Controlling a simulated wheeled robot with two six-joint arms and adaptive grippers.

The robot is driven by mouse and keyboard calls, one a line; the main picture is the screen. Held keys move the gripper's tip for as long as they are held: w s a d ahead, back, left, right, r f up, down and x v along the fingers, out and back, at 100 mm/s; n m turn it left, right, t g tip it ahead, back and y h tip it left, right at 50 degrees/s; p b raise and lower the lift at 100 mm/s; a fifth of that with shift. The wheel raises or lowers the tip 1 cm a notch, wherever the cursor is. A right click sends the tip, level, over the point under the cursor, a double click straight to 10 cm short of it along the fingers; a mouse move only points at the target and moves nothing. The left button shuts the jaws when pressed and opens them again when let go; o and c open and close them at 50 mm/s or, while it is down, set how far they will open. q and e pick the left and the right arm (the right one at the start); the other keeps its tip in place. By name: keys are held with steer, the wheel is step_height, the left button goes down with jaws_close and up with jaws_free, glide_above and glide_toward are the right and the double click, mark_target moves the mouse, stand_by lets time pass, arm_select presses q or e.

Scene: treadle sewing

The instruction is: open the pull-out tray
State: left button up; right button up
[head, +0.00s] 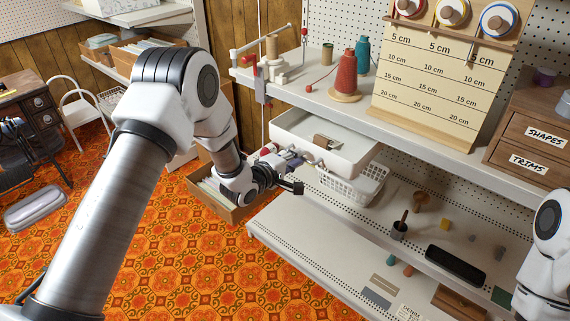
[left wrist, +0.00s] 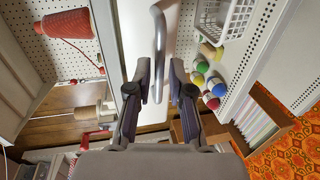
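The white pull-out tray (head: 345,158) hangs under the upper shelf in the head view. It stands partly out, with its inside and a small brown item (head: 326,142) showing. My left gripper (head: 291,165) is at the tray's front, by its handle. In the left wrist view, the silver bar handle (left wrist: 159,35) runs between the two fingers of my left gripper (left wrist: 160,75) against the white tray front (left wrist: 140,50). The fingers are apart, with gaps beside the bar. The right arm shows at the right edge; its gripper is out of view.
The upper shelf (head: 400,125) carries thread cones and a measuring board. A lower shelf (head: 330,235) and a cardboard box (head: 215,198) are nearby.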

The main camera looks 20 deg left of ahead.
arm_select(q)
steer(key=v, duration=1)
steer(key=shift+s, duration=0.25)
steer(key=s+d+f+m+g+y+p, duration=0.1)
steer(key=s+d+f+g, duration=0.15)
steer(key=s+f, duration=0.55)
steer(key=s+d+f+m+g+y, duration=0.1)
steer(key=s+f+g, duration=0.4)
steer(key=f, duration=0.5)
steer(key=s+a+f+m+g+y, duration=0.1)
steer(key=s+f+m+g, duration=0.1)
steer(key=s+m, duration=0.2)
steer(key=s+a+f+m+g+y, duration=0.1)
steer(key=s+f+m+g, duration=0.1)
steer(key=s, duration=0.8)
steer(key=s+a+f+m+g+y, duration=0.1)
steer(key=s+a+f+m+g, duration=0.1)
steer(key=s+m, duration=0.3)
steer(key=s+g, duration=0.1)
steer(key=s, duration=0.2)
steer(key=shift+f+m, duration=0.3)
